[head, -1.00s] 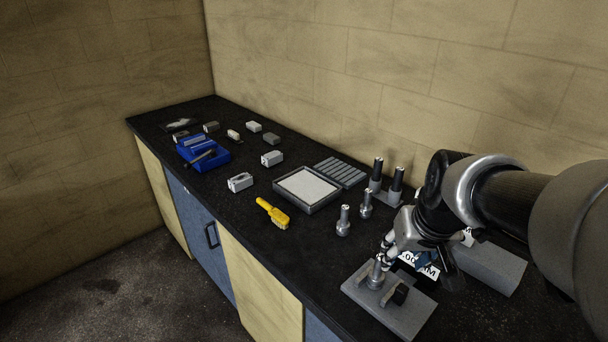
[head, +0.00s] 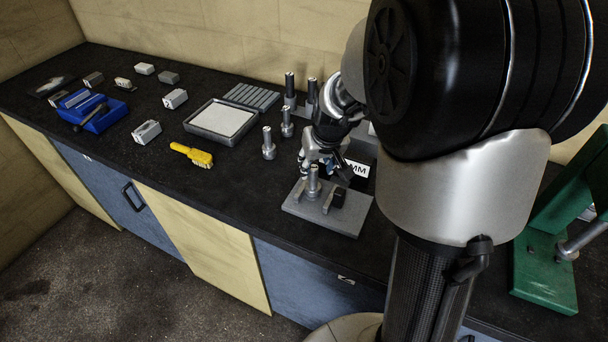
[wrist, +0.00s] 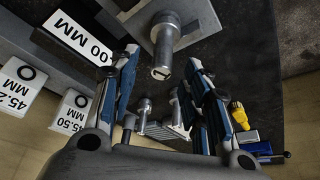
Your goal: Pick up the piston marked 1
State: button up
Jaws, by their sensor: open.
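The piston marked 1 (wrist: 164,40) is a grey metal cylinder standing on a wider foot, its end face with the "1" toward the wrist camera. In the head view the piston (head: 313,183) stands upright on a grey plate (head: 340,217) near the bench's front edge. My gripper (head: 316,162) is just above it, pointing down. In the wrist view my gripper (wrist: 163,57) is open, one blue-lined finger on each side of the piston, with gaps showing. I cannot tell how far down the fingers reach along it.
Two loose pistons (head: 268,143) (head: 287,122) stand behind left; two more stand in a holder (head: 302,105). A grey tray (head: 222,122), yellow tool (head: 191,154), blue vise (head: 92,110) and green press (head: 550,240) are around.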

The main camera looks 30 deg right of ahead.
aim_at(315, 170)
jog(key=x, duration=0.1)
jog(key=b+x, duration=0.1)
jog(key=x, duration=0.2)
jog(key=shift+s+a+f+b, duration=0.1)
jog(key=shift+a+f+b, duration=0.05)
jog(key=shift+f+b, duration=0.3)
jog(key=shift+f, duration=0.3)
jog(key=shift+r, duration=0.1)
jog(key=shift+c, duration=0.4)
grip_shut()
